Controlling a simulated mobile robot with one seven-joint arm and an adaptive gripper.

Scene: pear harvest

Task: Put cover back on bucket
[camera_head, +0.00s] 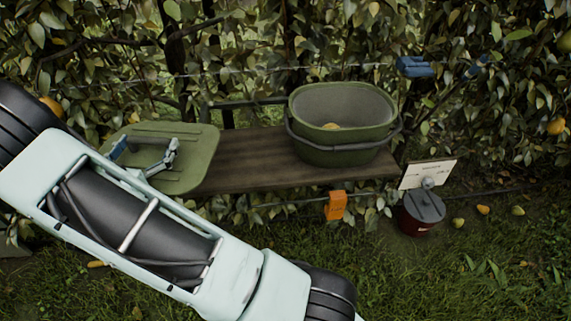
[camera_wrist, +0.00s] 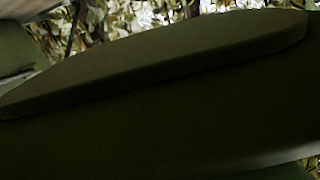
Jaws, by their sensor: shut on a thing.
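The cover (camera_head: 196,150) is a flat green rounded panel at the left end of the wooden bench. My gripper (camera_head: 146,152) is at the middle of its top and is shut on it, seemingly by its handle. My arm hides the cover's lower left part. I cannot tell whether the cover rests on the bench or is slightly above it. In the wrist view the dark green cover (camera_wrist: 160,65) fills most of the picture. The bucket (camera_head: 335,155) is green, oval, upright and open on the right part of the bench, with a yellowish pear (camera_head: 331,126) inside.
The wooden bench (camera_head: 250,160) is bare between cover and bucket. A dark red pot with a grey lid (camera_head: 424,206) stands on the grass by a white sign (camera_head: 427,173). An orange clip (camera_head: 336,205) is at the bench front. Wires and foliage stand behind.

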